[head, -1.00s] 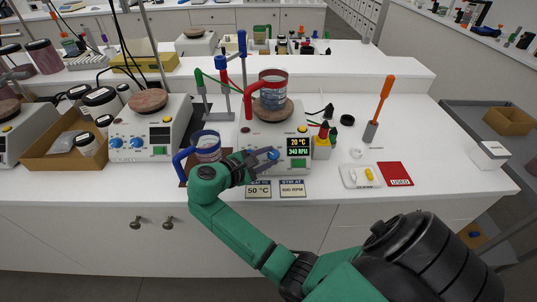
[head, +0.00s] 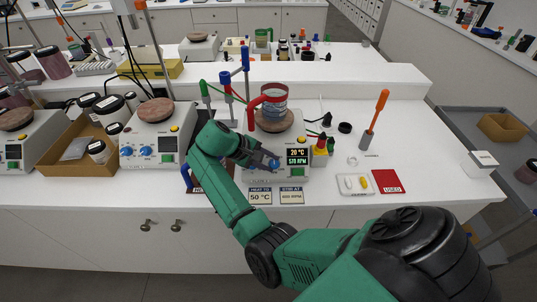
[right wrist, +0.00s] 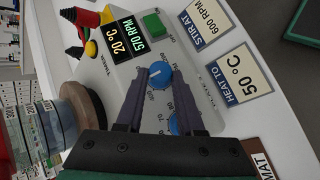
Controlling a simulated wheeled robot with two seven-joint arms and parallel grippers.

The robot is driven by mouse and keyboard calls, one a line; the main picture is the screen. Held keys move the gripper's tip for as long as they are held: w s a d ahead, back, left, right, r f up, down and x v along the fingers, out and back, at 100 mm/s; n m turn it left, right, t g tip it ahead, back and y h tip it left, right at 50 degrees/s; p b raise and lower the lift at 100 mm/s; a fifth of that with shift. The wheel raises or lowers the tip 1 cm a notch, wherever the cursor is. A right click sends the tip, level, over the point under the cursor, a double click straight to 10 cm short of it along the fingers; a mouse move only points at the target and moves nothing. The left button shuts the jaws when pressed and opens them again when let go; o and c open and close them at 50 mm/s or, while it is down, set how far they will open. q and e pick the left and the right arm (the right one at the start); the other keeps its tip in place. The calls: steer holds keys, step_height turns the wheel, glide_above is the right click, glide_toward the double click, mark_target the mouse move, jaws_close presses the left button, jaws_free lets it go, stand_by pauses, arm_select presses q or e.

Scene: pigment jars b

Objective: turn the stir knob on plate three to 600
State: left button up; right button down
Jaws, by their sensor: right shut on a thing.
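The stirrer plate (head: 293,130) with the lit display stands at the middle of the bench. Its display (head: 298,157) reads 20 °C and 570 RPM, and it also shows in the right wrist view (right wrist: 127,45). My right gripper (head: 271,162) is at the front panel. In the right wrist view its fingertips (right wrist: 158,71) are closed on both sides of the blue knob nearest the display, the stir knob (right wrist: 159,75). A second blue knob (right wrist: 174,125) lies between the fingers, farther back. Cards read "stir at 600 RPM" (right wrist: 206,20) and "heat to 50 °C" (right wrist: 233,73). My left gripper is not in view.
A glass beaker (head: 275,105) with a red holder stands on the plate's round top. Another stirrer plate (head: 155,137) is to the left. A white tray (head: 355,184) and red card (head: 388,181) lie right.

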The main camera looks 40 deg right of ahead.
steer(key=shift+m+y, duration=0.3)
steer(key=shift+m, duration=0.1)
steer(key=c, duration=0.5)
jaws_free()
steer(key=shift+p, duration=0.3)
